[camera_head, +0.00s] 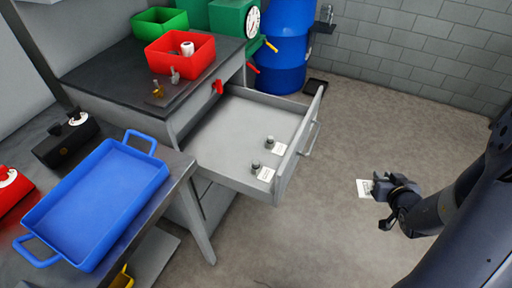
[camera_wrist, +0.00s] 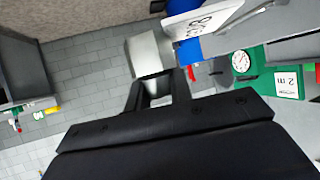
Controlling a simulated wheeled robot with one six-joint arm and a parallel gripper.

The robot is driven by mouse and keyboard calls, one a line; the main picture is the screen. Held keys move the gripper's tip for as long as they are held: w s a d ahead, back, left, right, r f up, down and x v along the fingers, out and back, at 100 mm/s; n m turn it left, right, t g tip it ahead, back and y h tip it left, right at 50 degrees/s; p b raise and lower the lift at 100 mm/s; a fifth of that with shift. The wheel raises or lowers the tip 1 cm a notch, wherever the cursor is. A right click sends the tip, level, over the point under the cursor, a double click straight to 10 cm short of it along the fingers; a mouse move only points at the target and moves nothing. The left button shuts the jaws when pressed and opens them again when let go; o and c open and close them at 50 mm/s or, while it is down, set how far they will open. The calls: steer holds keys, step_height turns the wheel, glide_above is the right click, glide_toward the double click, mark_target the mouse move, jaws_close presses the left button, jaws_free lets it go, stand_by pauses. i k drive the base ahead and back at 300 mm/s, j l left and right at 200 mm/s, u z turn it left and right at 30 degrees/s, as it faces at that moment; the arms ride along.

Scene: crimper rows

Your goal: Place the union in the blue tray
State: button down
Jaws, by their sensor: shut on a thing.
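My gripper (camera_head: 385,196) is out over the floor at the right in the head view, shut on a small grey fitting with a white label card (camera_head: 365,188). In the wrist view the grey fitting (camera_wrist: 148,50) sits between the fingertips, with the printed card (camera_wrist: 203,18) beside it. It may be the union; its shape is too unclear to be sure. The blue tray (camera_head: 163,172) lies on the bench at the left, with a handle at each end. It looks empty, and my gripper is far to its right.
An open drawer (camera_head: 215,140) holds two small fittings with tags (camera_head: 265,174) and stands between my gripper and the tray. A red bin (camera_head: 165,62), a green bin (camera_head: 147,27) and small fittings are on the dark worktop. A black box (camera_head: 65,145) stands behind the tray.

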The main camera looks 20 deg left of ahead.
mark_target(91, 228)
steer(key=k+u, duration=0.15)
steer(key=u, duration=0.25)
steer(key=k+u, duration=0.1)
steer(key=u, duration=0.35)
steer(key=k+j+u, duration=0.15)
steer(key=u, duration=0.25)
